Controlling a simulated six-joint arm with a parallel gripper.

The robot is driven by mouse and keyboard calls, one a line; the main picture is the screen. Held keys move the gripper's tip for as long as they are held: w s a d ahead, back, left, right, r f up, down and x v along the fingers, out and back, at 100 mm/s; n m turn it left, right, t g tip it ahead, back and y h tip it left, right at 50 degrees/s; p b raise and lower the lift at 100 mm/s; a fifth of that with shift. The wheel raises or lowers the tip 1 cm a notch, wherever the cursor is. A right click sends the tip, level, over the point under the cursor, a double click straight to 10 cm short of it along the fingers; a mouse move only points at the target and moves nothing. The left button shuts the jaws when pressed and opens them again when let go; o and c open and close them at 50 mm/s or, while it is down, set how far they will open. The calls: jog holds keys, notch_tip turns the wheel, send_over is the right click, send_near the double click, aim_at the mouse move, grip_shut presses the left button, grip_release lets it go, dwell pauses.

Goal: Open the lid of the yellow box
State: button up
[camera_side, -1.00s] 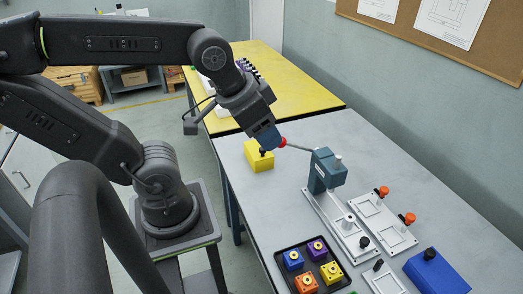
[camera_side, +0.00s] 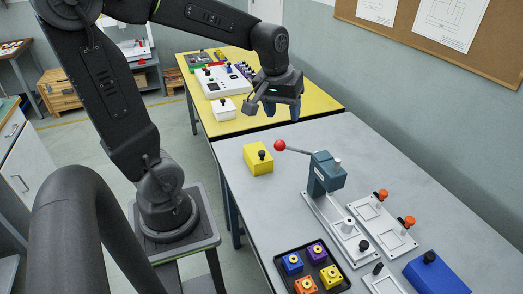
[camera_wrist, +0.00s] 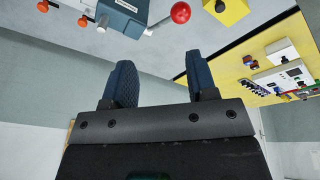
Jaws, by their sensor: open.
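The yellow box (camera_side: 258,158) sits on the grey table at its left edge, with a small black knob (camera_side: 261,154) on its lid. The lid appears shut. The box also shows at the top edge of the wrist view (camera_wrist: 226,10), partly cut off. My gripper (camera_side: 283,111) is open and empty, raised above and behind the box, clear of it. In the wrist view its two blue fingers (camera_wrist: 160,75) stand apart with nothing between them.
A blue-grey press (camera_side: 327,172) with a red-ball lever (camera_side: 279,146) stands just right of the box. A black tray (camera_side: 286,272) of coloured blocks, metal fixtures (camera_side: 383,223) and a blue box (camera_side: 437,272) lie nearer. A yellow table (camera_side: 318,97) with a white box and panels stands behind.

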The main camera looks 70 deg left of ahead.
jog(key=w+a+f+n+g, duration=0.1)
jog(key=w+a+f+n, duration=0.3)
jog(key=a, duration=0.4)
jog(key=n+g+h, duration=0.1)
jog(key=n+g, duration=0.1)
jog(key=n, duration=0.3)
send_near(262, 152)
notch_tip(262, 152, down, 9)
jog(key=shift+s, duration=0.1)
jog(key=shift+c, duration=0.2)
grip_shut()
jog(key=shift+a, duration=0.1)
